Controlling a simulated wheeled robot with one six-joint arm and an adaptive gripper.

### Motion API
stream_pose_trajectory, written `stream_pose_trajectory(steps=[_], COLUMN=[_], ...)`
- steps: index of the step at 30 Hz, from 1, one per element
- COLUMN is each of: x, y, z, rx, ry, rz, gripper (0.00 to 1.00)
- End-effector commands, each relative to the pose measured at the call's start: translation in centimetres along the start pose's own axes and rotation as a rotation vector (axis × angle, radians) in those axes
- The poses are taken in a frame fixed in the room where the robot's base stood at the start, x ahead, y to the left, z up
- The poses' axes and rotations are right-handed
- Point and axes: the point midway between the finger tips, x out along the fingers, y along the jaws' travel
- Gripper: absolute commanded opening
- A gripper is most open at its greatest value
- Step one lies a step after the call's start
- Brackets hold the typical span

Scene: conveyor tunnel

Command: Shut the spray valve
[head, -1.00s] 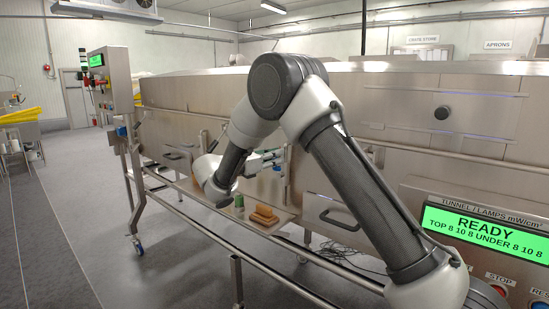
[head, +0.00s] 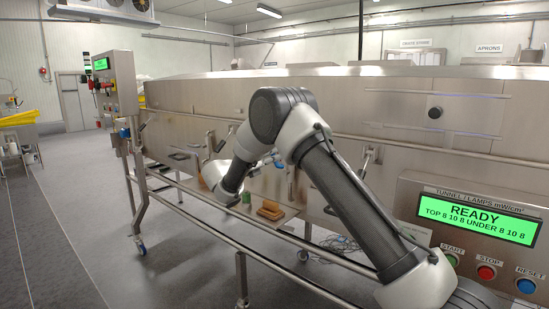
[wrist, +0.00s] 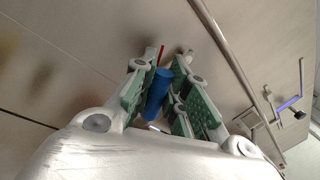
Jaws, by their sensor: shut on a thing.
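In the wrist view my gripper (wrist: 160,82) has its green-padded fingers on both sides of a blue cylindrical handle (wrist: 157,93), closed on it. The handle looks like the grip of the spray valve's lever; the valve body itself cannot be made out. A thin red piece (wrist: 161,51) shows just beyond the fingertips. In the head view my gripper (head: 268,160) is small and partly hidden behind my arm, close to the tunnel's front side. A bit of blue shows there.
The steel tunnel (head: 350,95) runs across the scene. A shelf below carries a green can (head: 246,198) and an orange-brown block (head: 270,210). A control panel reading READY (head: 468,214) stands at the right. A metal pipe (wrist: 225,45) runs near my fingers. Floor is open at the left.

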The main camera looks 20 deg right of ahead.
Motion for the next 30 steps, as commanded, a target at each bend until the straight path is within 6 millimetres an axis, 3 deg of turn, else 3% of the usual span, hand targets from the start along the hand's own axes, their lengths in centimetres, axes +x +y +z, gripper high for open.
stream_pose_trajectory(steps=[15, 30], x=[-0.7, -1.2], y=[3.9, 6.3], z=[-1.0, -3.1], rx=[-0.484, -0.896], ry=[-0.096, -0.178], rz=[0.0, 0.001], gripper=[0.0, 0.0])
